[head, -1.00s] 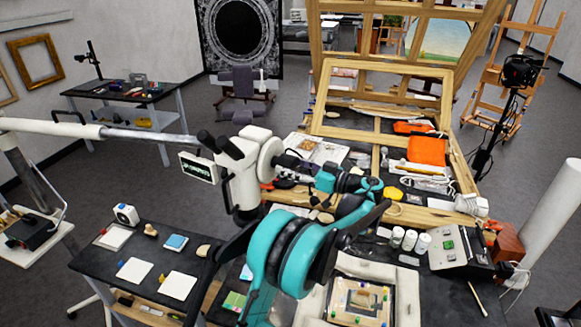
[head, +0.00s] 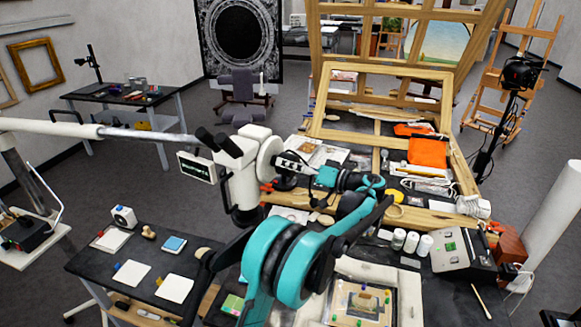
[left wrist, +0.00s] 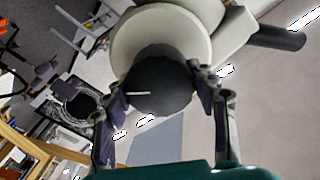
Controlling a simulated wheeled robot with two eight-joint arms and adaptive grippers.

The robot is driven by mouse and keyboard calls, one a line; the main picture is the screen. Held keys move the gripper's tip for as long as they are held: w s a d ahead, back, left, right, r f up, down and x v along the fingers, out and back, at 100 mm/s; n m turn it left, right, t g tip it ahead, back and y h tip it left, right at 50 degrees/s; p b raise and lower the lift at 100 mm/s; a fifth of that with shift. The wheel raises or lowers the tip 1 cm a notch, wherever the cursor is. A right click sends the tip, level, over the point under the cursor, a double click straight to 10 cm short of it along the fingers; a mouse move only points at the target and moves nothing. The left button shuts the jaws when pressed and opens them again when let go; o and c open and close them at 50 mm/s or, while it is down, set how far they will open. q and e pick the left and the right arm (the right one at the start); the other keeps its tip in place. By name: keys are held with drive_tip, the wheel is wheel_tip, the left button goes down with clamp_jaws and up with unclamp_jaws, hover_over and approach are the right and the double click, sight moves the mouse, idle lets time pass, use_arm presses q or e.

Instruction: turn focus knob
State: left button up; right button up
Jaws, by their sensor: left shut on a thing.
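The white microscope (head: 243,172) hangs on a long boom arm from the left in the head view. Its round white housing (head: 270,158) faces my left gripper (head: 284,166). In the left wrist view the dark round focus knob (left wrist: 158,84) has a short white line on its face and sits in front of the pale housing (left wrist: 160,38). The two fingers of my left gripper (left wrist: 160,92) are shut on the knob, one on each side. The finger contact is hidden or too small to make out in the head view. My right gripper is not in view.
A wooden easel frame (head: 318,97) and a crowded worktable stand beyond my arm. A dark side table (head: 195,265) with white pads is at lower left. A small screen (head: 196,167) hangs beside the microscope. A control box (head: 462,250) sits at right.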

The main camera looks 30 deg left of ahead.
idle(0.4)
use_arm(q)
drive_tip(key=o, duration=1.2)
drive_tip(key=shift+c, duration=0.2)
drive_tip(key=d, duration=1.2)
